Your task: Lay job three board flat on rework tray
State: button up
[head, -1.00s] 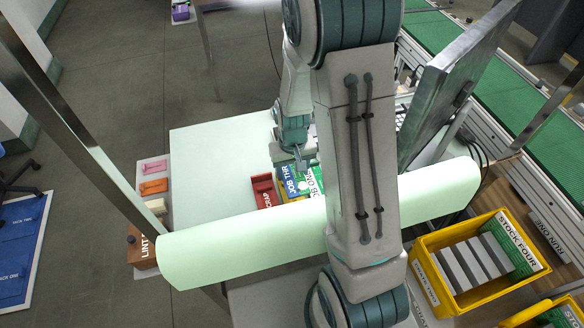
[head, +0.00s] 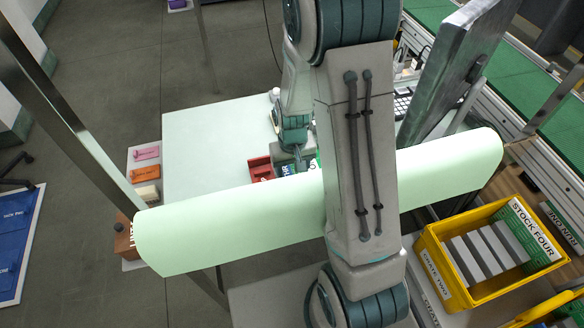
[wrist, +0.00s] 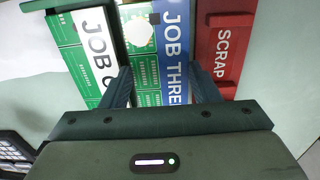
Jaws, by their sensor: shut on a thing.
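The job three board (wrist: 143,58) is green with a blue strip lettered JOB THREE. In the wrist view it lies between the two dark fingers of my gripper (wrist: 160,80), which is shut on it. I cannot pick out the rework tray.
A red holder marked SCRAP (wrist: 228,45) stands close right of the board. The pale table (head: 215,150) is clear on its left. A long pale curved bar (head: 230,225) crosses in front. A grey upright panel (head: 455,75) stands right; a yellow crate (head: 440,285) sits front right.

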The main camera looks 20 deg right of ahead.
jog(key=shift+f+b, duration=0.35)
jog(key=shift+f, duration=0.1)
dwell(0.3)
jog(key=o, duration=1.1)
jog(key=shift+r, duration=0.15)
notch_tip(320, 180, up, 14)
jog(key=shift+f, duration=0.2)
notch_tip(320, 180, up, 14)
jog(key=shift+f+b, duration=0.1)
jog(key=shift+b, duration=0.4)
jog(key=shift+s, duration=0.1)
